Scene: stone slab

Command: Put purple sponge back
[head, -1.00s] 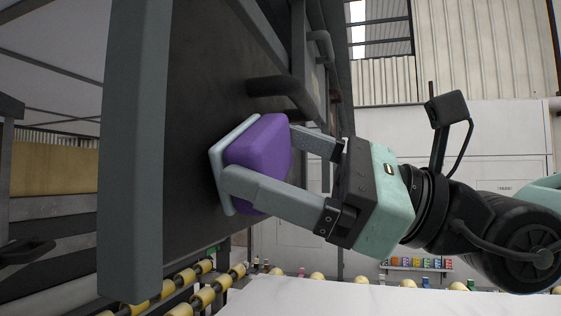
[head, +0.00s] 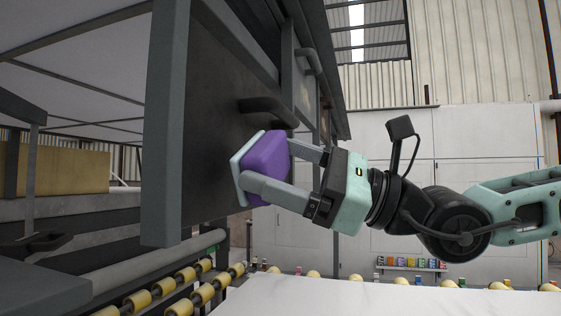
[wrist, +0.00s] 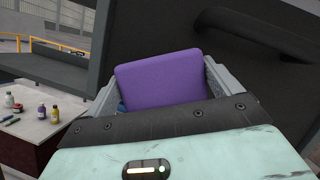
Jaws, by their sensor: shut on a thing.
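The purple sponge (head: 266,158) is a block with a pale grey-white layer on its far face. My gripper (head: 268,168) is shut on the sponge, with one finger on each side of it. The sponge is held up in front of a dark panel (head: 215,120) of the machine. I cannot tell whether the pale face touches the panel. In the wrist view the sponge (wrist: 165,80) fills the space between the fingers, and its pale layer is hidden.
A dark handle (head: 270,105) sticks out of the panel above the sponge. A white stone slab (head: 380,297) lies below, beside yellow rollers (head: 180,300). A shelf of small coloured bottles (head: 410,264) is at the back. The wrist view shows a table (wrist: 35,125) with bottles at left.

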